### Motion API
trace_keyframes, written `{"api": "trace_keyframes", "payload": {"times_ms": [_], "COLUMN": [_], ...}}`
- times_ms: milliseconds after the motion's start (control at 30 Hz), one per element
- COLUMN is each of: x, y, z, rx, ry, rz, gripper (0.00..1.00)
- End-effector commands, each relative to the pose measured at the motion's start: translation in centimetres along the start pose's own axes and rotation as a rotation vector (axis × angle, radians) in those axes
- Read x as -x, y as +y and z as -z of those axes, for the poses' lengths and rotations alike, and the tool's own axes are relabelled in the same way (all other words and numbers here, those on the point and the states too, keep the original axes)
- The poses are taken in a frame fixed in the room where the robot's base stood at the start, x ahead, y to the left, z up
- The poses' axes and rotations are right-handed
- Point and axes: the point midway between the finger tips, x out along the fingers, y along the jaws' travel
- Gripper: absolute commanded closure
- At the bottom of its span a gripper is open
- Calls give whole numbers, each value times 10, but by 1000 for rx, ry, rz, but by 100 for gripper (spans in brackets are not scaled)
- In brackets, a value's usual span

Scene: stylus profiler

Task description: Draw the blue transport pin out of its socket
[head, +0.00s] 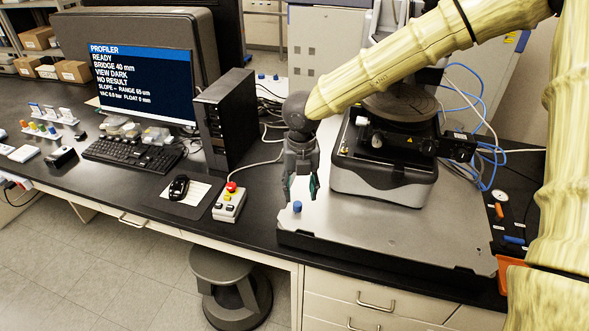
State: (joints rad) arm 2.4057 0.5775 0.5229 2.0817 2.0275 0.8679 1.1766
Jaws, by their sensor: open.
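The blue transport pin (297,207) shows as a short blue knob near the left front corner of the profiler's grey metal base plate (390,235). Its socket is hidden beneath the knob. My gripper (301,192) points down just above the knob, with its two fingers apart and nothing seen between them. I cannot tell from this one view whether the fingertips straddle the pin or sit behind it.
A control box with a red button (231,187), a mouse (179,187) and a black computer tower (225,118) are to the left. Blue tubes (483,120) and an orange bin (508,268) are at right.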

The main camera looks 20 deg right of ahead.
Motion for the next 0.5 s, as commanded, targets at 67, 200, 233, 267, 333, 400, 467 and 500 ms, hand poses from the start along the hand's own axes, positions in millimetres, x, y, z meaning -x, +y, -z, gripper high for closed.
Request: {"api": "trace_keyframes", "payload": {"times_ms": [67, 200, 233, 267, 333, 400, 467, 500], "x": [-16, -43, -47, -52, -59, -63, -65, -65], "y": [2, 6, 7, 7, 7, 7, 7, 6], "z": [-9, -21, -23, -24, -24, -24, -21, -19], "rx": [0, 3, 3, 3, 3, 4, 5, 5], "ry": [12, 22, 22, 24, 24, 22, 19, 18], "rz": [6, 9, 9, 9, 9, 8, 7, 7], "gripper": [54, 54, 54, 54, 54, 54, 54, 54]}}
